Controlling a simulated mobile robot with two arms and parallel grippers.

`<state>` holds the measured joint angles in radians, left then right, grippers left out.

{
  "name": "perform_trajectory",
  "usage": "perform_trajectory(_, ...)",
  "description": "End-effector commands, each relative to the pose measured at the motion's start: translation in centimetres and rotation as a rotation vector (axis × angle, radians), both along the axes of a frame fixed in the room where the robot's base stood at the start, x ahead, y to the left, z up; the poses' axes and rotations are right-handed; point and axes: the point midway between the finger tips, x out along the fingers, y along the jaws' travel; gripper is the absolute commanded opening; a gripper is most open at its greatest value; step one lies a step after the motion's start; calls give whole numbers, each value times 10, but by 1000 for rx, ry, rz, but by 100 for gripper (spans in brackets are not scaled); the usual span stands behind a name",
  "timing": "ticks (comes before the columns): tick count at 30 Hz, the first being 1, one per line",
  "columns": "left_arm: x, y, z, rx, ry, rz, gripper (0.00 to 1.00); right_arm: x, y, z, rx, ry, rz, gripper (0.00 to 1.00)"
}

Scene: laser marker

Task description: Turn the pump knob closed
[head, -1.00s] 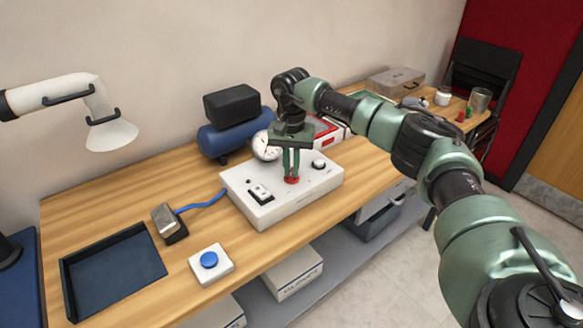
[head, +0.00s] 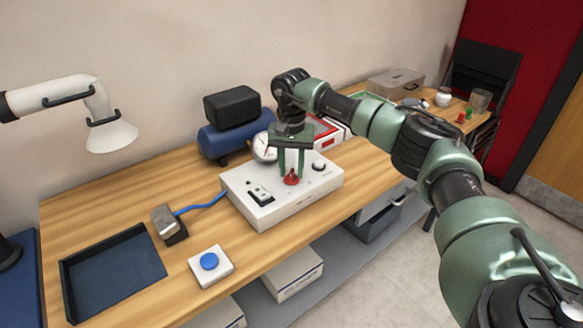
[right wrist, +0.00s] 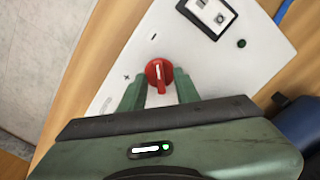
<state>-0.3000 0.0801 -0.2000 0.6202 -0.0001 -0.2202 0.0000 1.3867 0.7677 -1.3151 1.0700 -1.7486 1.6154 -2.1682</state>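The red pump knob (head: 291,179) sits on top of the white control box (head: 262,213). In the right wrist view the knob (right wrist: 158,73) shows a white pointer line, with minus and plus marks printed beside it on the box. My right gripper (head: 291,170) points down over the knob. Its fingers are open, one on each side of the knob, with gaps between them and the knob. The fingers also show in the right wrist view (right wrist: 160,90). My left gripper is not in view.
Behind stand a gauge (head: 262,147) and a blue compressor (head: 222,140). A blue button (head: 209,261) and a dark tray (head: 115,270) lie at the front left.

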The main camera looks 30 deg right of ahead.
Motion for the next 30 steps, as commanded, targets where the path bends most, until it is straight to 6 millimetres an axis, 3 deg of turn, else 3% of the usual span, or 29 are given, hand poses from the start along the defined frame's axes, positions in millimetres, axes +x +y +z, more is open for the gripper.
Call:
perform_trajectory(5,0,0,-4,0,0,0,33,1,0,13,1,-2,0,32)
perform_trajectory(15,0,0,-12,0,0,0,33,1,0,68,0,-4,0,32)
perform_trajectory(21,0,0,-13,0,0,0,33,0,0,78,0,-1,0,32)
perform_trajectory(30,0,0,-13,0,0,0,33,0,0,78,0,-1,0,32)
